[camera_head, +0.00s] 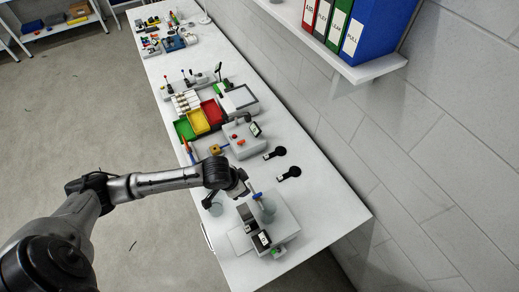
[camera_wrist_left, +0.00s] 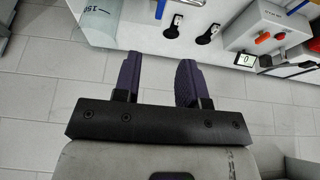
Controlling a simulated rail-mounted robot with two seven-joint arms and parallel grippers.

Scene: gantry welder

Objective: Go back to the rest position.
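My left arm comes in from the left in the camera_head view, and its gripper (camera_head: 246,188) hangs over the near end of the white bench (camera_head: 325,205). The left wrist view shows that gripper (camera_wrist_left: 158,72) with its two dark purple fingers spread apart and nothing between them. A beaker marked 150 (camera_wrist_left: 97,14) shows beyond the fingers in the wrist view. My right gripper is not in view.
Another clear beaker (camera_head: 215,208) is left of the device. Two black paddle-shaped items (camera_head: 289,173), a button box (camera_head: 242,138) and coloured trays (camera_head: 198,121) lie farther along. A binder shelf (camera_head: 350,62) juts from the wall.

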